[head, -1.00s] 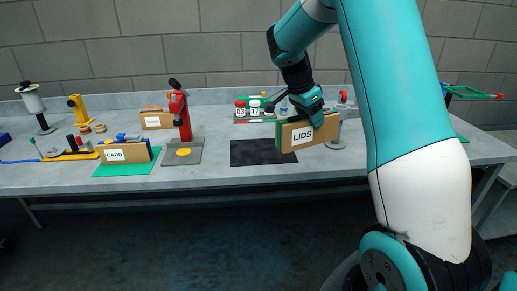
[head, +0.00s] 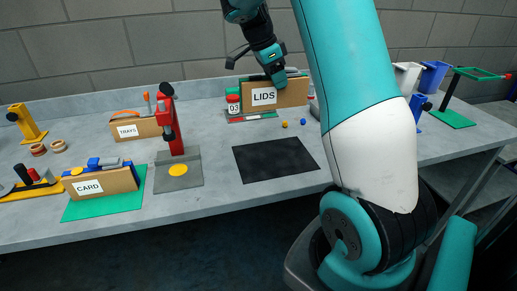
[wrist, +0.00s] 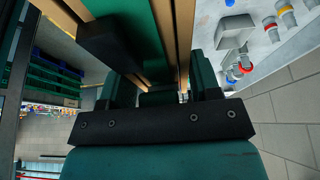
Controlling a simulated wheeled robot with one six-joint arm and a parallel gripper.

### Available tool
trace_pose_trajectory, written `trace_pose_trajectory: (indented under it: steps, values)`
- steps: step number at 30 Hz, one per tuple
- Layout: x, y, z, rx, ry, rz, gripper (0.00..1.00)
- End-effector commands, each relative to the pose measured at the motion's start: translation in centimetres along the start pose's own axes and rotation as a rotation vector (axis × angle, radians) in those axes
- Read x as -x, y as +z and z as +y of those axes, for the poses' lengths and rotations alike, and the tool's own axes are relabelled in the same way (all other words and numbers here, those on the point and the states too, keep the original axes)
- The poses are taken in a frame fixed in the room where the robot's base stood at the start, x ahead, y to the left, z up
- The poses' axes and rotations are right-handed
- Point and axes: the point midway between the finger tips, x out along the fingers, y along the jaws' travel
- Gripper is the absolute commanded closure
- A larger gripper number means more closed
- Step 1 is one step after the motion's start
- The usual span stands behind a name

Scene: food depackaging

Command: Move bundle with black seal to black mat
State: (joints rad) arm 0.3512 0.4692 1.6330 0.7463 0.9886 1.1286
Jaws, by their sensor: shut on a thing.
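The black mat (head: 277,160) lies flat and bare on the grey bench. My gripper (head: 279,76) is shut on the brown holder labelled LIDS (head: 291,94), held upright behind the mat. In the wrist view the holder's brown panels (wrist: 185,40) and a green strip (wrist: 140,20) run between the dark fingers. What stands inside the holder is mostly hidden. I cannot make out a bundle with a black seal in any view.
Left are a red press (head: 170,125), the TRAYS holder (head: 142,129) and the CARD holder (head: 110,183) on a green mat (head: 82,210). Blue and white stands (head: 432,77) are right.

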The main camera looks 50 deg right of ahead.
Motion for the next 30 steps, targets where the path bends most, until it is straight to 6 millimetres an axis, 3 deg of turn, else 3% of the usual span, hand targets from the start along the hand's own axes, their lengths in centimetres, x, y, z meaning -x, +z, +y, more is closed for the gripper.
trace_pose_trajectory:
  steps: [5,19,30]
  values:
    - [-1.5,0.6,0.1,0.002,0.003,0.003,0.82]
    - [-12.5,5.2,0.1,0.003,0.004,0.002,0.82]
    - [-16.5,6.8,0.0,0.002,0.003,0.001,0.82]
